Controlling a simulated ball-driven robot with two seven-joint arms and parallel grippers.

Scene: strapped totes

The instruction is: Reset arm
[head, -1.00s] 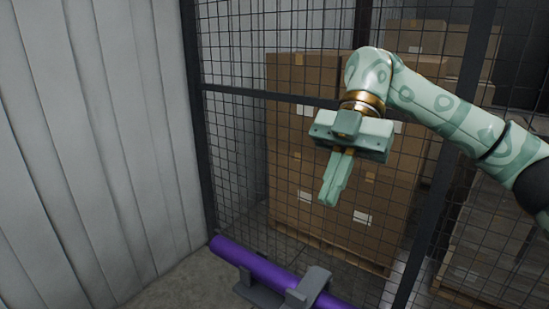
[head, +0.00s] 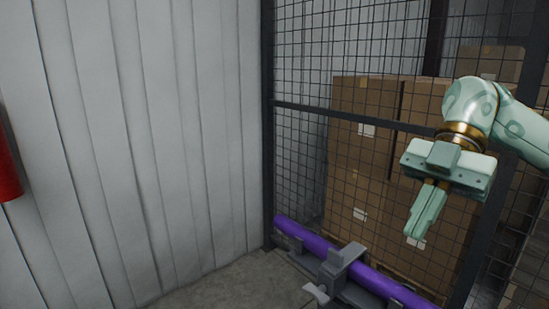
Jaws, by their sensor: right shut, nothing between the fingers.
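My right arm comes in from the right edge in the head view. Its pale green gripper (head: 424,218) points down with its fingers together and nothing between them. The gripper hangs in the air in front of the wire mesh fence, apart from everything around it. My left gripper is not in view.
A purple tube (head: 310,239) lies in a grey clamp stand (head: 342,268) low in the view, below the gripper. Stacked cardboard boxes (head: 362,163) stand behind the mesh fence (head: 299,175). A grey panelled wall (head: 140,150) fills the left, with a red object (head: 9,170) at its edge.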

